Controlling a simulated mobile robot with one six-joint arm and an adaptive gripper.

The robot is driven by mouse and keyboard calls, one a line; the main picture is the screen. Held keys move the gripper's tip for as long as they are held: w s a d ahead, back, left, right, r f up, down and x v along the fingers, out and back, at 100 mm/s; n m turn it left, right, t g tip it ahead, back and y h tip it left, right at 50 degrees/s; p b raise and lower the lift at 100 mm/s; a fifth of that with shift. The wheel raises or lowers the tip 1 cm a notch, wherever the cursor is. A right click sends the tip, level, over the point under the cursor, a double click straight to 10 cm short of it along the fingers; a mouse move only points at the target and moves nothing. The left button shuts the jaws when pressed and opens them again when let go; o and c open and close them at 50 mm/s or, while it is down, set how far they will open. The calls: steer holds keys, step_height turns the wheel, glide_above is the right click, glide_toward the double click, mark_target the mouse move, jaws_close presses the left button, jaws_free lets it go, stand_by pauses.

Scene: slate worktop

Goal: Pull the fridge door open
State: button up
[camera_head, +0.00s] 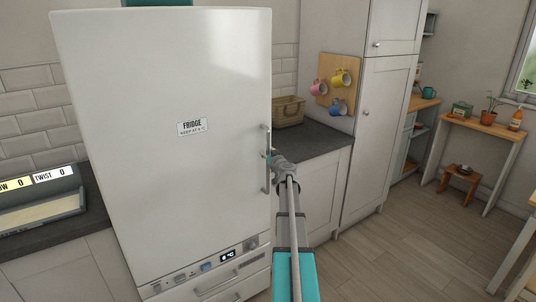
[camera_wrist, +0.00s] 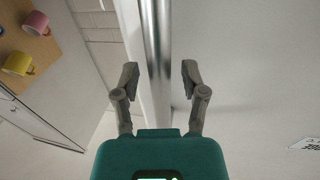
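The white fridge door (camera_head: 165,150) is shut and carries a "FRIDGE" label (camera_head: 192,127). Its vertical metal handle (camera_head: 266,175) runs along the right edge of the door. My gripper (camera_head: 270,156) is at the handle in the head view, with its fingers partly hidden there. In the wrist view, my gripper (camera_wrist: 160,75) is open, with one finger on each side of the metal handle (camera_wrist: 157,45). A gap shows between each finger and the bar. The door surface (camera_wrist: 245,70) fills the right of that view.
A slate worktop (camera_head: 318,138) with a woven basket (camera_head: 288,111) lies right of the fridge. A tall white cabinet (camera_head: 383,120) stands beyond it. A tray (camera_head: 42,207) is on the left worktop. Open wood floor (camera_head: 400,240) lies to the right.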

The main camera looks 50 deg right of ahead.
jaws_close()
steer(key=shift+s, duration=0.15)
